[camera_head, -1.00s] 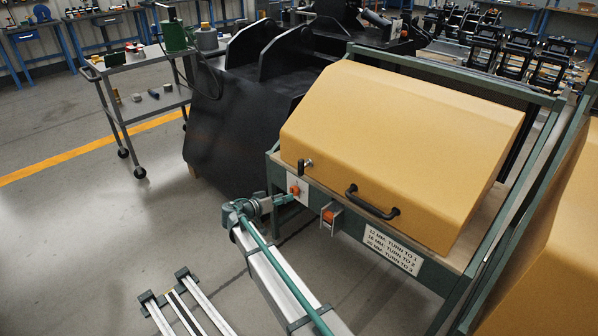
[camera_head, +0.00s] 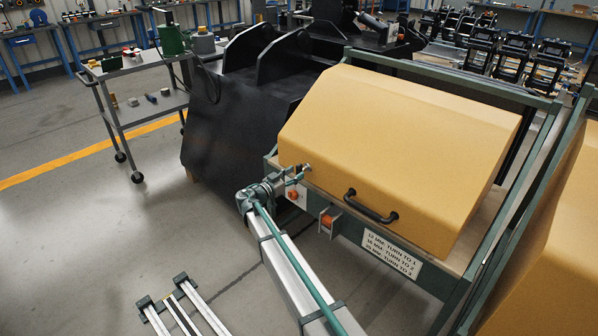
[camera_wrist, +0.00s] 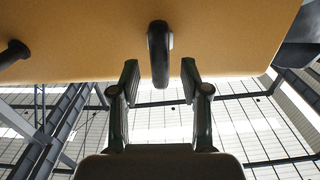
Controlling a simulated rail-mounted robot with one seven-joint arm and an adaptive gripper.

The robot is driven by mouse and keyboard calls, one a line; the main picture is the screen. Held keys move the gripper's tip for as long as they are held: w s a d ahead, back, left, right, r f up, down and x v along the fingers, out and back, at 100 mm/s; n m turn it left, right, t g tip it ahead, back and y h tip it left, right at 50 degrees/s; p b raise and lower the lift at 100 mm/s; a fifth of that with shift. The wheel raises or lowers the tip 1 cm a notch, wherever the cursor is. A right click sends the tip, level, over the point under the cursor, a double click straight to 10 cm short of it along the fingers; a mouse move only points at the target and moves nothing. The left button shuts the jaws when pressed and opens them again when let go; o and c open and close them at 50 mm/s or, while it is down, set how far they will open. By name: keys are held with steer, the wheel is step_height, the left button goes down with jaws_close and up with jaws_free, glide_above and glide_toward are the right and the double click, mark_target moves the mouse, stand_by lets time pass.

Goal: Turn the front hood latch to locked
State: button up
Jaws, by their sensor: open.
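The front yellow hood (camera_head: 400,130) is down on its green frame. Its small latch (camera_head: 306,167) sits at the lower left of the front face, partly hidden by my gripper (camera_head: 296,178). In the wrist view the latch (camera_wrist: 159,50) is a dark rounded lever, lengthwise between the two fingertips of my open gripper (camera_wrist: 159,80). A gap shows on each side of the lever, so the fingers appear apart from it. The hood face (camera_wrist: 80,40) fills the top of this view. The latch's lock marking cannot be read.
A black handle (camera_head: 371,207) is right of the latch on the hood. Below are an orange knob on a bracket (camera_head: 327,220) and a sign (camera_head: 392,254). A second yellow hood (camera_head: 560,240) stands at right. A tool cart (camera_head: 145,80) is at left; open floor lies before it.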

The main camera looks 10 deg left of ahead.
mark_target(297, 172)
steer(key=shift+x, duration=1.5)
jaws_close()
